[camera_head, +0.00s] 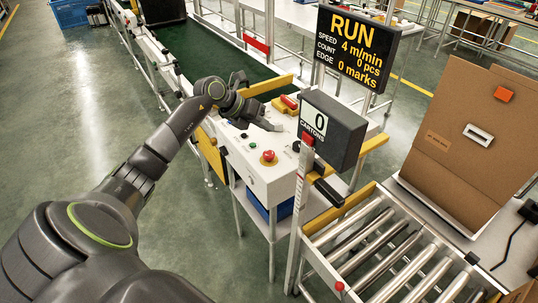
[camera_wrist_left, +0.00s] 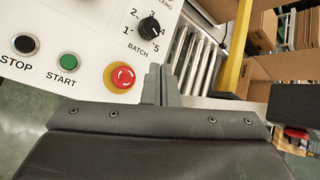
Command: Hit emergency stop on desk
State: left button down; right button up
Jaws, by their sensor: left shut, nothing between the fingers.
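The emergency stop (camera_head: 268,156) is a red mushroom button on a yellow ring, on the sloped white control desk (camera_head: 256,180). In the left wrist view the red button (camera_wrist_left: 122,76) sits just left of the fingertips. My left gripper (camera_head: 275,126) reaches over the desk from the left, behind the button in the head view. Its fingers (camera_wrist_left: 161,82) are shut with nothing between them and appear apart from the button. My right gripper is in neither view.
A black STOP button (camera_wrist_left: 25,44), a green START button (camera_wrist_left: 68,61) and a BATCH knob (camera_wrist_left: 149,27) share the panel. A carton counter (camera_head: 333,130) and a RUN display (camera_head: 355,45) stand to the right. A roller conveyor (camera_head: 385,245) lies at front right.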

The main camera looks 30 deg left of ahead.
aim_at(265, 154)
pick_arm(q)
notch_tip(265, 154, down, 7)
jog(key=b, duration=0.4)
dwell(1.9)
jog(key=shift+f+b, duration=0.4)
jog(key=shift+b, duration=0.05)
jog(key=shift+f+b, duration=0.45)
jog(key=shift+f, duration=0.1)
dwell(0.5)
jog(key=shift+r, duration=0.15)
jog(key=shift+r+p, duration=0.65)
jog(key=shift+r, duration=0.15)
jog(key=shift+r+p, duration=1.65)
jog(key=shift+r, duration=0.9)
